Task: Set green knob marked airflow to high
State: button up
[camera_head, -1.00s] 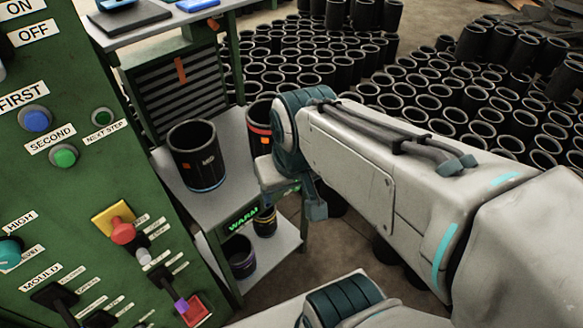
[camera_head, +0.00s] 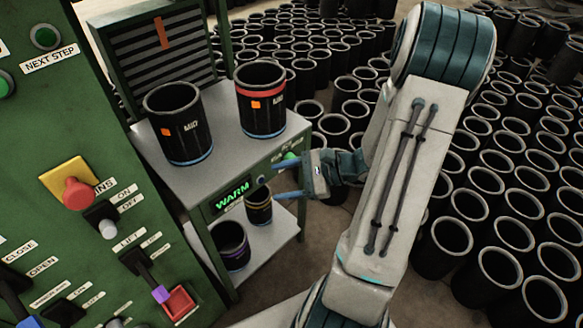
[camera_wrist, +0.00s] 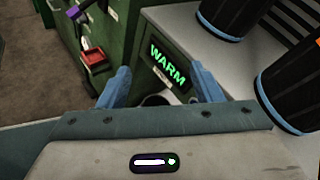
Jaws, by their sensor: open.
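A green knob (camera_head: 290,156) sits on the front of the grey-topped table, right of the green-lit WARM display (camera_head: 233,193). Small lettering beside the knob is too blurred to read. My gripper (camera_head: 275,182) is open and empty, its two blue fingers pointing left at the table front, just below the knob in the picture. I cannot tell whether a finger touches anything. In the wrist view my fingers (camera_wrist: 163,88) stand apart, with the WARM display (camera_wrist: 168,66) beyond and between them. I cannot make out the knob there.
Two large black sleeves, one with an orange tag (camera_head: 178,125) and one red-banded (camera_head: 262,98), stand on the table (camera_head: 225,140). Smaller sleeves sit on its lower shelf (camera_head: 265,240). A green control panel (camera_head: 60,150) is at left. Many black sleeves crowd the floor at right.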

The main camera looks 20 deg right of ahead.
jog(key=w+d+f+m+t+h+b, duration=0.2)
jog(key=d+f+m+t+h+b, duration=0.35)
jog(key=d+f+m+t, duration=0.65)
jog(key=w+a+m+g, duration=0.1)
jog(key=w+a, duration=0.1)
jog(key=w, duration=1.1)
jog(key=shift+f+g+h+p, duration=0.3)
jog(key=shift+f+h, duration=0.15)
jog(key=c, duration=1)
